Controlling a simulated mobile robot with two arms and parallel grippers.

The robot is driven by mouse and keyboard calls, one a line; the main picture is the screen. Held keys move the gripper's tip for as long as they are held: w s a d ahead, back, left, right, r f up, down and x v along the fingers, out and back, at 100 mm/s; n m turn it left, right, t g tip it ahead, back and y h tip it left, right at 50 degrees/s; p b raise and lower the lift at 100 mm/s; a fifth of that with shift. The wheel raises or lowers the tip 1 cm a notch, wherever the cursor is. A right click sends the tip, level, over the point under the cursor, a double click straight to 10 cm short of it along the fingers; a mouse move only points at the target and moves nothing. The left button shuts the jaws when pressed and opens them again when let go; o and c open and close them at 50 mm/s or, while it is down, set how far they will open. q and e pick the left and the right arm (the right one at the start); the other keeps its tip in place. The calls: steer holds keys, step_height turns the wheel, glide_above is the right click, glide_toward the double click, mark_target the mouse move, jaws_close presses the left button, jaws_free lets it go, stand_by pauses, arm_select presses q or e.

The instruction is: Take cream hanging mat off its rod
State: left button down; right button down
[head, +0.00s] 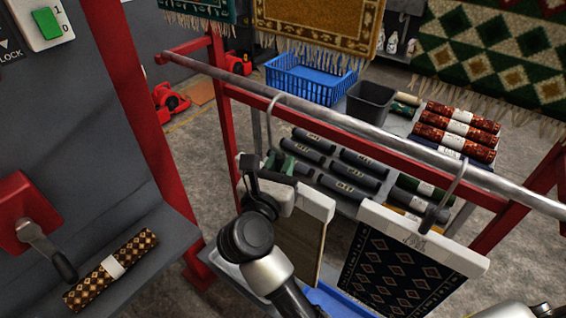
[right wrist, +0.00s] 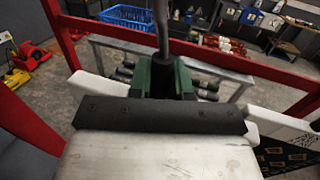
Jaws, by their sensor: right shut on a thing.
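The metal rod (head: 345,122) runs across a red frame, with two hangers on it. The cream mat (head: 301,245) looks tan and shaded here, hanging from a white clamp bar (head: 318,204). Its thin hook (head: 270,125) goes up and appears to curve over the rod. My right gripper (head: 265,171) is shut on the hanger at the base of this hook, by a green block. In the right wrist view, the green block (right wrist: 163,78) sits between dark fingers, below the hook stem.
A navy diamond-pattern mat (head: 397,272) hangs close by on the right. Behind the rod, a low bench holds rolled rugs (head: 458,130), a blue basket (head: 308,78) and a dark bin (head: 373,103). A grey ledge at left holds a brown rolled rug (head: 112,268).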

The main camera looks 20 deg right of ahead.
steer(key=s+a+b, duration=0.1)
steer(key=s+a, duration=0.3)
steer(key=a, duration=0.2)
steer(key=shift+b, duration=0.35)
steer(key=shift+d+f, duration=0.1)
steer(key=w+d, duration=0.1)
steer(key=w+d+p, duration=0.1)
steer(key=d, duration=0.1)
steer(key=w+d+p, duration=0.1)
steer(key=d, duration=0.1)
steer(key=shift+w+r, duration=0.3)
steer(key=shift+w, duration=0.1)
steer(key=shift+w+d+f, duration=0.15)
steer(key=shift+w+d, duration=0.25)
steer(key=shift+d, duration=0.05)
